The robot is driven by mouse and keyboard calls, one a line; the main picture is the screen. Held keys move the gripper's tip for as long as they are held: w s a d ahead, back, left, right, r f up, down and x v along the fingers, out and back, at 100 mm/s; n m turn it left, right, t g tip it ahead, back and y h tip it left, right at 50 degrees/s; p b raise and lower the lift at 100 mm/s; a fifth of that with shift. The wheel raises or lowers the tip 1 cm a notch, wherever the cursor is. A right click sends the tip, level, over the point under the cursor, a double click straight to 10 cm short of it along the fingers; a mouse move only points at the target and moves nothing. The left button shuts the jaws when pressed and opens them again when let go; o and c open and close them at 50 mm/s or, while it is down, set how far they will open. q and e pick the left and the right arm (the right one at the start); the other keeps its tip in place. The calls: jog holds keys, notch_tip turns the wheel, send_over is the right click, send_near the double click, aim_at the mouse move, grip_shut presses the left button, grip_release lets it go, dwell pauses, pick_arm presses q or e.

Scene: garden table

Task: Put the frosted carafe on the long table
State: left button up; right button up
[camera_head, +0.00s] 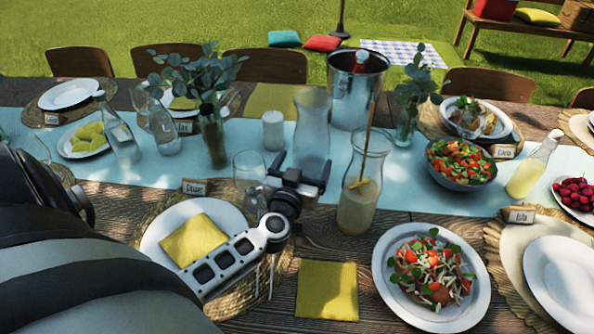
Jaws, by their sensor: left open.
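The frosted carafe (312,125) is a tall, pale, cloudy glass vessel in the middle of the head view. It is upright and appears to stand on the blue runner of the long table (385,228). My left gripper (301,172) is open at the carafe's lower part, with one finger to each side of it in the picture. The gripper hides the carafe's base, and I cannot tell whether the fingers touch the glass. My right gripper is not in view.
A carafe of pale drink (358,205) stands close on the right of my left gripper. A clear glass (249,170) and white candle (273,130) stand on its left. A metal ice bucket (352,92) is behind. A yellow napkin (327,290) and salad plate (383,285) lie in front.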

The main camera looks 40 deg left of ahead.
aim_at(307, 144)
pick_arm(q)
jog(key=v, duration=0.5)
jog(key=shift+s+d, duration=0.15)
jog(key=shift+s, duration=0.15)
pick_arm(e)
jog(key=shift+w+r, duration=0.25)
pick_arm(q)
jog(key=b+x, duration=0.1)
jog(key=x, duration=1.1)
jog(key=shift+w+f+b, duration=0.25)
jog(key=shift+b, duration=0.15)
jog(key=r+p, duration=0.1)
jog(key=r, duration=0.1)
jog(key=r+p, duration=0.2)
jog(key=shift+s+p, duration=0.3)
jog(key=shift+s, duration=0.1)
jog(key=shift+s+d+r, duration=0.1)
jog(key=shift+s+r, duration=0.05)
jog(key=shift+s, duration=0.05)
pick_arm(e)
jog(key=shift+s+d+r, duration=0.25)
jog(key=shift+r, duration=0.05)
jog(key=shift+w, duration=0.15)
